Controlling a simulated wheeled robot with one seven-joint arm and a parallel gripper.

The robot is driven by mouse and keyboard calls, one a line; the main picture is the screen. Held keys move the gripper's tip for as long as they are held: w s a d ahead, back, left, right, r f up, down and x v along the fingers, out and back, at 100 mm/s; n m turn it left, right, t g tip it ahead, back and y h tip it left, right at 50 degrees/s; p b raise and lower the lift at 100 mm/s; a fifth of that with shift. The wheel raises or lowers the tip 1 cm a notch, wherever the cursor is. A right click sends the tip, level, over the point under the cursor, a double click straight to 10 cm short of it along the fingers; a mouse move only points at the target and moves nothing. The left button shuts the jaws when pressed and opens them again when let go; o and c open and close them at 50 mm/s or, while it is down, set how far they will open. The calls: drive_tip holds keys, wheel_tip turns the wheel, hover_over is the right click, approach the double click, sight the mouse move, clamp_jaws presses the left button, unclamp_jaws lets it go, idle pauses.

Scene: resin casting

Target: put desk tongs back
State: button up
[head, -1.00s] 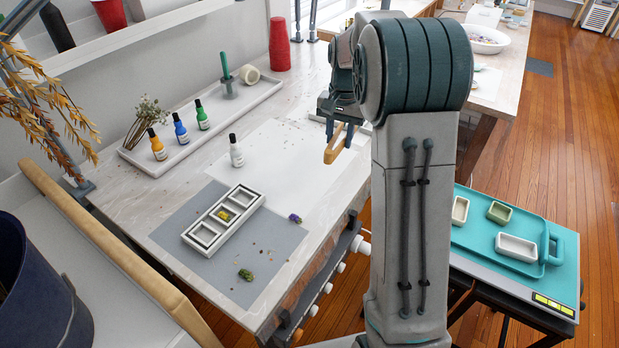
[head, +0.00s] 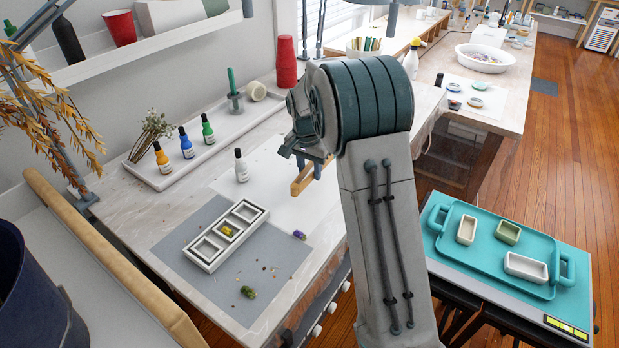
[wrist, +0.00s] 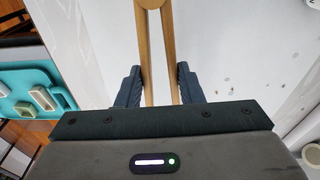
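The wooden desk tongs (head: 302,179) hang in my gripper (head: 316,164) above the white sheet on the workbench, near its front edge. In the wrist view the two wooden legs of the tongs (wrist: 143,55) run between the dark fingers of my gripper (wrist: 158,88), which press on them from both sides. The joined end of the tongs is at the top of that view, pointing away from me. My arm hides part of the bench behind and right of the gripper.
A white tray (head: 168,178) along the wall holds dropper bottles, dried flowers and a green upright rod on a base (head: 235,97). A white dropper bottle (head: 241,168) and a three-cell mould (head: 206,252) stand nearer. A teal tray (head: 447,246) is on a side stand at right.

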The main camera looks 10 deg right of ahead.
sight(310, 188)
drive_tip(key=shift+f, duration=1.95)
drive_tip(key=shift+f, duration=0.2)
drive_tip(key=o, duration=0.5)
drive_tip(key=shift+r, duration=0.1)
